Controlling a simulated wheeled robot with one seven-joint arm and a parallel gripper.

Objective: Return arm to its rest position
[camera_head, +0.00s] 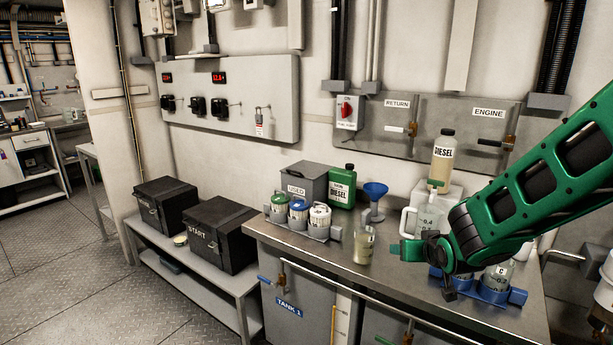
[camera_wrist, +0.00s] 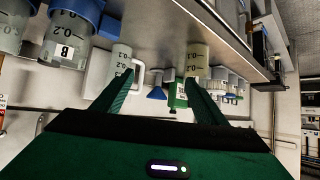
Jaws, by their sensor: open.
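My green arm reaches in from the right in the head view and ends in my gripper (camera_head: 412,250) over the right part of the steel bench (camera_head: 330,248). In the wrist view my gripper (camera_wrist: 160,88) shows two green fingers spread apart, with nothing held between them. Beyond the fingers are a graduated jug (camera_wrist: 122,62), a blue funnel (camera_wrist: 157,92), a green diesel can (camera_wrist: 178,95) and a beaker (camera_wrist: 197,60). The arm hides part of the bench's right end.
The beaker (camera_head: 364,246) stands left of my gripper. A diesel bottle (camera_head: 443,158) and the jug (camera_head: 428,215) stand behind it. Lettered containers in a blue holder (camera_head: 517,297) are below the arm. Capped jars (camera_head: 298,213) stand farther left. A valve panel (camera_head: 440,128) is on the wall.

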